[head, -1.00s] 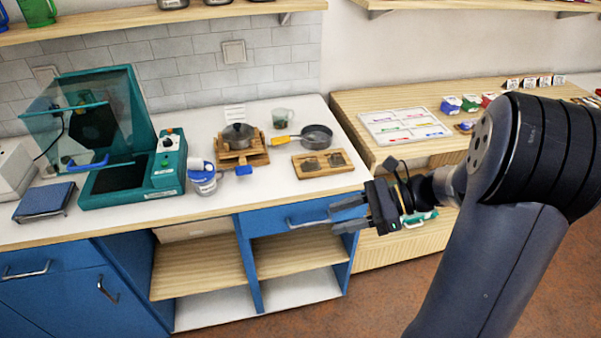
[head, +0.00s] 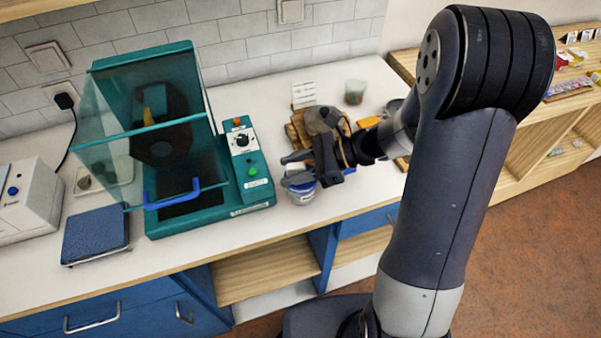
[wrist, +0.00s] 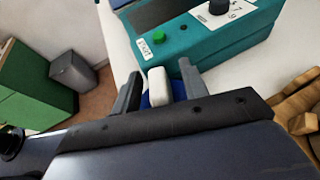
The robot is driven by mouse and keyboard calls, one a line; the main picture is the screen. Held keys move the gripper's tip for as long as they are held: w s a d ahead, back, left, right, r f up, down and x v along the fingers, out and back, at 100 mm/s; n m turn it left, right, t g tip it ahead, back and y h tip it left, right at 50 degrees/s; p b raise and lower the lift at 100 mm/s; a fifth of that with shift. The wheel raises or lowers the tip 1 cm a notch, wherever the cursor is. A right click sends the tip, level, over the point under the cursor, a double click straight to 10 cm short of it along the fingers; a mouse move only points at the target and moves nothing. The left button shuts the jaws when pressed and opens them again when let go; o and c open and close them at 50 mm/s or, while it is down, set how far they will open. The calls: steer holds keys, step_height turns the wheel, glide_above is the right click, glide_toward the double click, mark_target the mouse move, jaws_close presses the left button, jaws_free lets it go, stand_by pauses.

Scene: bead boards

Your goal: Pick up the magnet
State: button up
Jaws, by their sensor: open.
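My gripper (head: 288,170) is open above the counter, just right of the teal machine, with its fingers pointing left. In the wrist view, a small white rounded piece (wrist: 159,84) on something blue shows between the two open fingers. I cannot tell for sure whether it is the magnet, or whether the fingers touch it. In the head view, a white tub with a blue label (head: 302,193) stands below the fingers and is partly hidden by them.
The teal machine (head: 255,190) with its raised clear cover stands close left of my gripper. A wooden stand (head: 296,132) is behind the gripper, partly hidden. A blue-topped scale (head: 95,234) is at the left.

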steer(key=shift+a, duration=0.1)
jaws_close()
stand_by(0.4)
